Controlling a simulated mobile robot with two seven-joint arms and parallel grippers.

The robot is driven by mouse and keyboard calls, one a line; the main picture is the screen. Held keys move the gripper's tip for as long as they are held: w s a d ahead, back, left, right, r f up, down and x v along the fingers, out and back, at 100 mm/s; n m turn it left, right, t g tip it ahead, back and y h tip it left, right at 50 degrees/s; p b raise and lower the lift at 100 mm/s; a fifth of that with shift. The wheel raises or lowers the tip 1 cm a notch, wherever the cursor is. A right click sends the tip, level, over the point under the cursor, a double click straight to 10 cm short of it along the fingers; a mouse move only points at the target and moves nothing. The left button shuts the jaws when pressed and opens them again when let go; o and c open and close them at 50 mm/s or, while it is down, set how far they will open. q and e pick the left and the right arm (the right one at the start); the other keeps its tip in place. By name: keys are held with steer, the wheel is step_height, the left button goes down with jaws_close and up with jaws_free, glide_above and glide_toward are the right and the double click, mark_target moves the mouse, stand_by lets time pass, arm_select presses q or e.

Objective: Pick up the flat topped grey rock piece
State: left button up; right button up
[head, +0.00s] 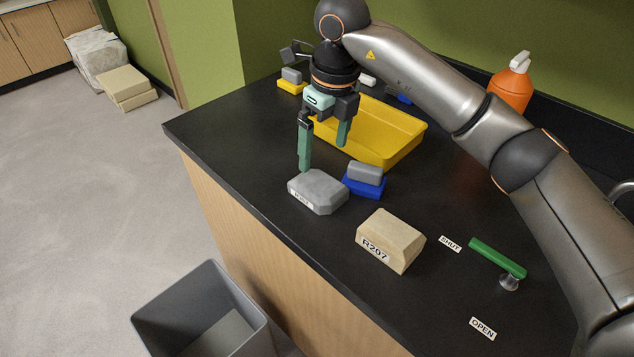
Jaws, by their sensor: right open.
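A flat topped grey rock piece (318,188) lies on the black counter near its front edge in the head view. It has a white label on its front side, too small to read. My right gripper (324,156) points down with its two green fingers spread wide. It is open and empty, above and behind the rock. One fingertip shows just over the rock's back edge; I cannot tell whether it touches. My left gripper is not in view.
A yellow tray (400,139) stands behind the gripper. A blue block (364,187) with a grey piece on top sits right beside the rock. A tan block (390,238) marked R207, a green-handled lever (497,258) and an orange bottle (511,88) are further right. A grey bin (165,322) stands below.

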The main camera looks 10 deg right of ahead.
mark_target(318, 182)
steer(key=f, duration=0.6)
steer(key=a+f+p, duration=0.1)
steer(key=f, duration=0.2)
steer(key=shift+w+f, duration=0.25)
steer(key=shift+w, duration=0.1)
steer(key=shift+d, duration=0.1)
steer(key=shift+c, duration=0.2)
steer(key=shift+r, duration=0.1)
jaws_close()
